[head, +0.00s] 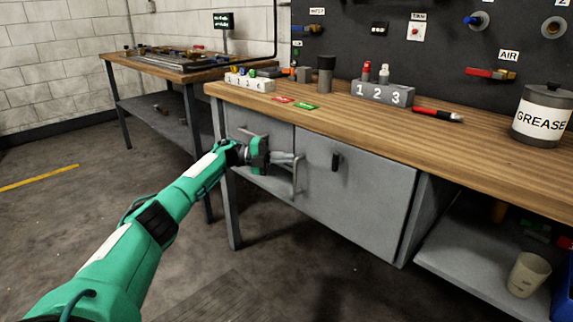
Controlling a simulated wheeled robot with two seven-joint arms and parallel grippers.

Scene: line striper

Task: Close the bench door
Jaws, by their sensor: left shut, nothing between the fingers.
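The bench (330,105) has a wooden top and grey panels below its front edge. The wide grey door panel (370,205) has a small black handle (336,161) near its top left. Another grey panel (262,128) lies to its left, partly hidden behind my gripper. I cannot tell for sure whether the door stands slightly ajar. My left gripper (293,168) is shut and empty, at the front of the panels near the seam between them, left of the black handle. Whether it touches a panel is unclear. My right gripper is out of view.
An open lower shelf (478,262) with a pale cup (527,275) is right of the door. A second bench (150,68) stands at the back left. A grease can (542,115) and a numbered block (382,94) stand on the top. The floor in front is clear.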

